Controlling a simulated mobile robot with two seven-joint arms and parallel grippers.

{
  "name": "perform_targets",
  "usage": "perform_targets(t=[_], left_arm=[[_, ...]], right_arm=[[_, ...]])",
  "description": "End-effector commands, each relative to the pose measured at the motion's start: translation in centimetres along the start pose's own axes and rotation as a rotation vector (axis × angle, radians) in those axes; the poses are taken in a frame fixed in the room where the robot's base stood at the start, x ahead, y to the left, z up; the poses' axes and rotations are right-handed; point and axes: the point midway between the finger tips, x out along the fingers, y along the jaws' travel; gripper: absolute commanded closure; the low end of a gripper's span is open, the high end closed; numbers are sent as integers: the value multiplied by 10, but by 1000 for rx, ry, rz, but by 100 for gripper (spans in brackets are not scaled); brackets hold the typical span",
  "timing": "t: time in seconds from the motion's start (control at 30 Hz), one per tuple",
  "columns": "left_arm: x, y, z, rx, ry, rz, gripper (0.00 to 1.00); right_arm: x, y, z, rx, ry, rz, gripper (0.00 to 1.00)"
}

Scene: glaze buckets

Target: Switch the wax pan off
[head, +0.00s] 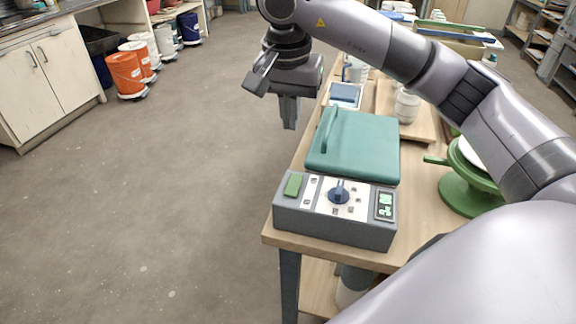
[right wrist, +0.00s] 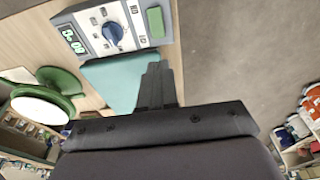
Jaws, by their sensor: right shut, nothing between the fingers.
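The wax pan has a grey control box (head: 330,228) at the table's near end and a closed teal lid (head: 358,142) behind it. On the box's top are a green rocker switch (head: 293,185), a blue knob (head: 339,192) on a white dial and a display with lit green marks (head: 384,206). The right wrist view also shows the knob (right wrist: 113,33), green switch (right wrist: 155,22), display (right wrist: 73,40) and lid (right wrist: 112,85). My right gripper (head: 289,125) is shut and empty, pointing down left of the lid, apart from the pan. My left gripper is out of view.
A green stand (head: 468,190) is right of the pan on the wooden table (head: 425,160). A white jar (head: 406,106) and a small blue-topped box (head: 345,95) are behind the lid. The floor left of the table is clear.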

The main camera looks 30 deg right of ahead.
Motion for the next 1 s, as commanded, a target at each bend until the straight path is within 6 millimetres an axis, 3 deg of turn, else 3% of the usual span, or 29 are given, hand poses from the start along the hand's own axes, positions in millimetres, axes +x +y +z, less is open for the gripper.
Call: perform_targets(t=[0.23,0.37,0.8,1.0], left_arm=[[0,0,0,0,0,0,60],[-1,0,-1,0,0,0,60],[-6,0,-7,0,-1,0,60],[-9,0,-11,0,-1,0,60]], right_arm=[[2,0,1,0,-3,0,100],[14,0,1,0,-5,2,100],[102,0,2,0,-7,2,100],[130,0,2,0,-5,0,100]])
